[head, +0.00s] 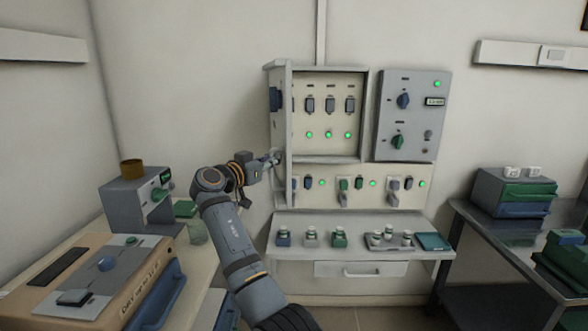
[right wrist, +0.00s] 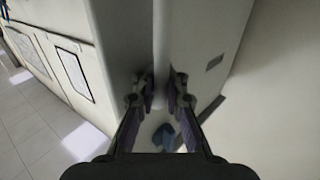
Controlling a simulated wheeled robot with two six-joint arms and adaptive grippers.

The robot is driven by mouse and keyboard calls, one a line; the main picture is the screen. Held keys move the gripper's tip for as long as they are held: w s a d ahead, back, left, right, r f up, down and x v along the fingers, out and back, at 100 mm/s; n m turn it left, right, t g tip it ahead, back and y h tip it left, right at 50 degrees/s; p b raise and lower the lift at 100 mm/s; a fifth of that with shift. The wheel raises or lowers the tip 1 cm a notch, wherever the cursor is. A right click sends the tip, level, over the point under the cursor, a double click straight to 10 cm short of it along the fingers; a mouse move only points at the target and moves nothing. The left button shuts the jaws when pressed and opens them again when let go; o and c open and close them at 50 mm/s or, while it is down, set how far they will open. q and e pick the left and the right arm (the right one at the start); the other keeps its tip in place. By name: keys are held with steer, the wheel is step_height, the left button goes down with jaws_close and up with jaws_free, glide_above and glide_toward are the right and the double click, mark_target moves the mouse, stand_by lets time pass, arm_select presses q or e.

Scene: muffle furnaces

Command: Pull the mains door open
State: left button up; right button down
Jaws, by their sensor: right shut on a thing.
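The mains door (head: 287,110) of the wall cabinet stands swung out at the cabinet's left side, seen nearly edge-on. A dark blue fitting (head: 275,98) is on its upper part. My right gripper (head: 274,159) is at the lower part of the door and is shut on it. In the right wrist view, the two fingers (right wrist: 164,92) stand on either side of a narrow pale vertical strip. The exact part held is too small and dark to tell. My left gripper is not in view.
The open cabinet (head: 330,142) shows several switches and green lamps. A grey control panel (head: 416,120) is to its right. A shelf (head: 300,247) with small parts is below. A bench with a tan machine (head: 85,285) is at left, a dark table (head: 500,245) at right.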

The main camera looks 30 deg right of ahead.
steer(key=w+a+p, duration=0.1)
steer(key=w+a, duration=0.2)
steer(key=a, duration=0.3)
steer(key=shift+w+a+f, duration=0.35)
steer(key=shift+w+f, duration=0.05)
steer(key=shift+f, duration=0.05)
steer(key=c, duration=1.8)
jaws_free()
steer(key=shift+c, duration=0.2)
steer(key=shift+o, duration=0.8)
steer(key=shift+a+r, duration=0.1)
steer(key=shift+a, duration=0.1)
steer(key=shift+s+r, duration=0.15)
steer(key=shift+r, duration=0.1)
